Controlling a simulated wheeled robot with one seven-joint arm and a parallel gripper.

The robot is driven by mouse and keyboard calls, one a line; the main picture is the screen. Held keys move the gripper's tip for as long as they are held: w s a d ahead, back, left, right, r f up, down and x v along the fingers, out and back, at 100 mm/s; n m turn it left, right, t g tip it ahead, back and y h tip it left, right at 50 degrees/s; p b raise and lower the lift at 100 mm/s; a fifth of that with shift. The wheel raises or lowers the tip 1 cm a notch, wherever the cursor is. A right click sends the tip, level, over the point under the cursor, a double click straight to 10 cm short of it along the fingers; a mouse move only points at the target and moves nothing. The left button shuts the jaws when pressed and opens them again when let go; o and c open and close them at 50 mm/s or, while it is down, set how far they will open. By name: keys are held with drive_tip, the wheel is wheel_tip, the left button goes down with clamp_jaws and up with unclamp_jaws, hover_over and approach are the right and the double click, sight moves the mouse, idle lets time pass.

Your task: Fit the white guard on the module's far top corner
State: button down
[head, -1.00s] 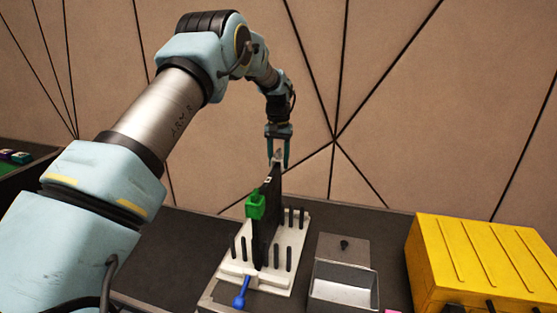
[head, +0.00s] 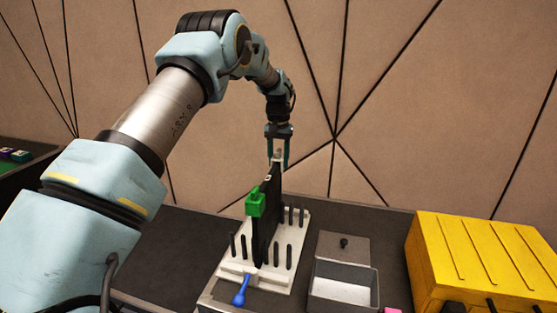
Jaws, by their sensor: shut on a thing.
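The module is a thin black upright panel (head: 265,222) standing in a white rack (head: 288,263) with several dark pegs. My gripper (head: 278,162) points down over the panel's far top corner. It is shut on the white guard (head: 277,156), a small pale piece that shows between the fingers. The guard is at or just above the corner; I cannot tell whether it touches. A green block-like piece (head: 255,204) sits on the panel's near top corner.
A blue-handled piece (head: 240,291) sticks out at the rack's front. A grey open box (head: 342,289) and a dark-knobbed plate (head: 344,246) are to the right. A yellow ribbed case (head: 480,262) stands further right. The dark table at left (head: 175,250) is clear.

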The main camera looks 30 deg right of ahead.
drive_tip(key=shift+f, duration=0.15)
unclamp_jaws()
idle(0.7)
drive_tip(key=shift+r+p, duration=2.4)
drive_tip(key=shift+r, duration=1.65)
